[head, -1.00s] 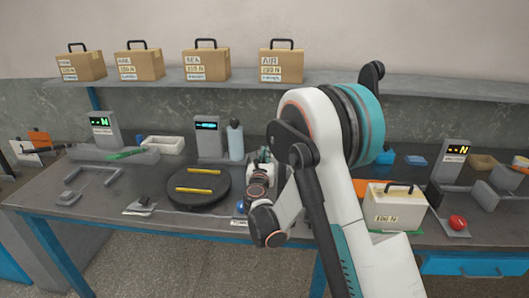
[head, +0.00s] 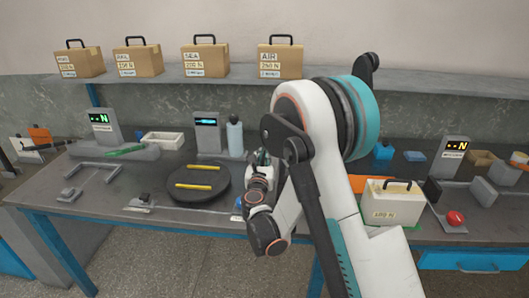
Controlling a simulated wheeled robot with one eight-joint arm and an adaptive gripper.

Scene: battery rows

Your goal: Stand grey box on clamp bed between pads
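A pale grey-cream box (head: 393,208) with a dark handle and a label on its front stands upright on the right part of the bench. To its right is a clamp-like device with an N display (head: 455,151), a dark pad (head: 432,190), a grey pad (head: 485,193) and a red knob (head: 456,218). No box shows between the pads. My gripper (head: 258,160) is left of the box, near the round black turntable, apart from the box. My own arm partly hides it, and its fingers are too small to read.
The black turntable (head: 198,195) carries two yellow bars. A grey bottle (head: 235,138) stands behind my gripper. Several tan cartons, one of them at the right (head: 280,62), stand on the shelf. Another N-display device (head: 101,126) is at the left.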

